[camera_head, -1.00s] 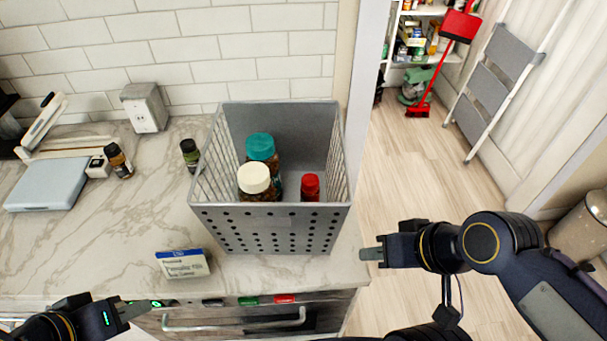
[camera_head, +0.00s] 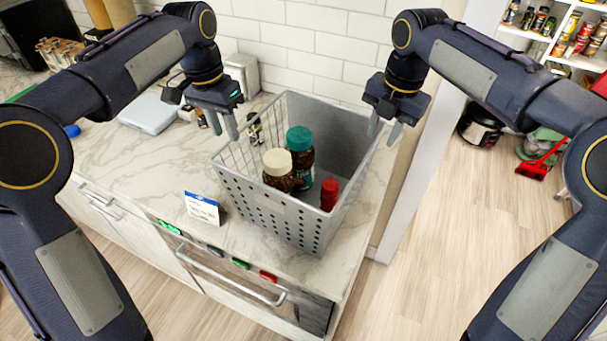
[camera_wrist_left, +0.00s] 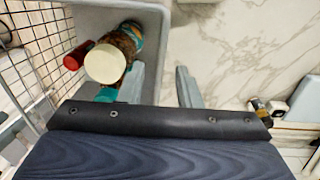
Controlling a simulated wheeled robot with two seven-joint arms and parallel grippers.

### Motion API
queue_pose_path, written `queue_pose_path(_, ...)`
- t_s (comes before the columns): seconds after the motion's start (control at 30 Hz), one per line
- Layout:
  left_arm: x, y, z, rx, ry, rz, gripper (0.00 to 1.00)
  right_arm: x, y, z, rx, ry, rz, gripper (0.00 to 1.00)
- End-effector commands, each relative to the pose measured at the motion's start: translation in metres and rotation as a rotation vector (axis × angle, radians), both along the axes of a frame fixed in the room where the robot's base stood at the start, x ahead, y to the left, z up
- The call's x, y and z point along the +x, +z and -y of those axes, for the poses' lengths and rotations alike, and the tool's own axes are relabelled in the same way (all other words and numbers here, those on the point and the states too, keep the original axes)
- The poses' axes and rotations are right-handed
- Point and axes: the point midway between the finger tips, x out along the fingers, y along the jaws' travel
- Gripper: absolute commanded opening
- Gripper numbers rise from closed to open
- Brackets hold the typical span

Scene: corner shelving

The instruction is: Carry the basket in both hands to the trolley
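The grey perforated basket (camera_head: 262,207) stands on the marble counter. It holds a teal-lidded jar (camera_head: 300,140), a cream-lidded jar (camera_head: 278,162) and a small red-lidded jar (camera_head: 329,193). My left gripper (camera_head: 228,122) is open, pointing down at the basket's left rim. In the left wrist view its fingers (camera_wrist_left: 160,88) are apart, one on each side of the basket wall (camera_wrist_left: 163,30). My right gripper (camera_head: 384,128) is open, pointing down at the right rim, its fingers apart on either side of it. Whether either gripper touches the rim I cannot tell. No trolley is in view.
A small blue-and-white box (camera_head: 202,209) stands left of the basket near the counter's front edge. A dark bottle (camera_head: 255,128) stands behind the basket's left side. A tiled wall (camera_head: 330,50) is behind. The wooden floor (camera_head: 440,210) to the right is largely clear.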

Motion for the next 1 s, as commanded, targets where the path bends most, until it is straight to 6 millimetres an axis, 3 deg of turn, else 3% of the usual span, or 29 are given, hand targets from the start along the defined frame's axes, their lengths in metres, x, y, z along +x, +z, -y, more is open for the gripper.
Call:
queue_pose_path(0.17,0.013,-0.005,0.008,0.012,-0.021,-0.022,0.31,0.014,-0.004,-0.007,-0.012,0.129,-0.009,0.31)
queue_pose_path(0.57,0.013,-0.011,0.009,0.013,-0.022,-0.024,0.31,0.014,-0.010,-0.007,-0.013,0.136,-0.010,0.31)
queue_pose_path(1.0,0.010,-0.071,0.013,0.013,-0.022,-0.024,0.31,0.017,-0.071,-0.012,-0.013,0.134,-0.011,0.31)
